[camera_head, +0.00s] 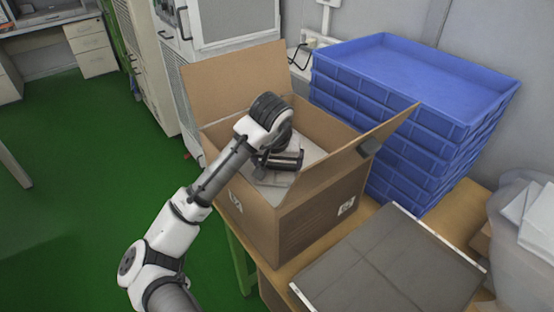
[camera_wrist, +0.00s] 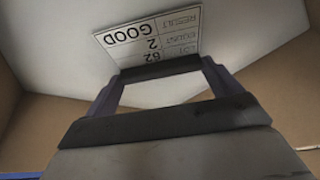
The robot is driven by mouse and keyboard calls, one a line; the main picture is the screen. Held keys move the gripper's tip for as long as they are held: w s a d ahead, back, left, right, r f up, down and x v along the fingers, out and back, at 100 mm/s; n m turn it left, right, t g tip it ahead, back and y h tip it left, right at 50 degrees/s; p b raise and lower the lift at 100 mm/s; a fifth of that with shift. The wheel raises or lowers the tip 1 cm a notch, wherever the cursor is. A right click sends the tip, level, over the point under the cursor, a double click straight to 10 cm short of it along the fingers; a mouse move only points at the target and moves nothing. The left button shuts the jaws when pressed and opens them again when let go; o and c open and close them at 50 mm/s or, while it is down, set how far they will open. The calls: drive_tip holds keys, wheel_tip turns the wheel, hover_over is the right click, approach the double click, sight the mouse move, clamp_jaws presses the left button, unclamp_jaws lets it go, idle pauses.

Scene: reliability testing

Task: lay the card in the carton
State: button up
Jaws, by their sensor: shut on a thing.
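The carton (camera_head: 320,212) is an open brown cardboard box with raised flaps, standing on the table. My gripper (camera_head: 278,165) is inside its opening, low over a whitish surface (camera_head: 308,150) in the carton. In the wrist view, my gripper (camera_wrist: 160,68) is shut on the card (camera_wrist: 152,36), a white printed card reading "GOOD" with several lines of text. The card lies close over the pale surface; I cannot tell whether it touches it. The card's near edge is hidden by the fingers, and I cannot make the card out in the head view.
A stack of blue trays (camera_head: 420,75) stands right behind the carton. A dark grey flat panel (camera_head: 390,262) lies on the wooden table (camera_head: 462,215) in front. The carton's right flap (camera_head: 350,155) slants up beside my gripper. A translucent bag (camera_head: 520,235) is at the far right.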

sight(275, 183)
drive_tip(key=shift+f, duration=0.1)
drive_tip(key=o, duration=0.7)
drive_tip(key=b+v, duration=0.1)
drive_tip(key=v, duration=1.1)
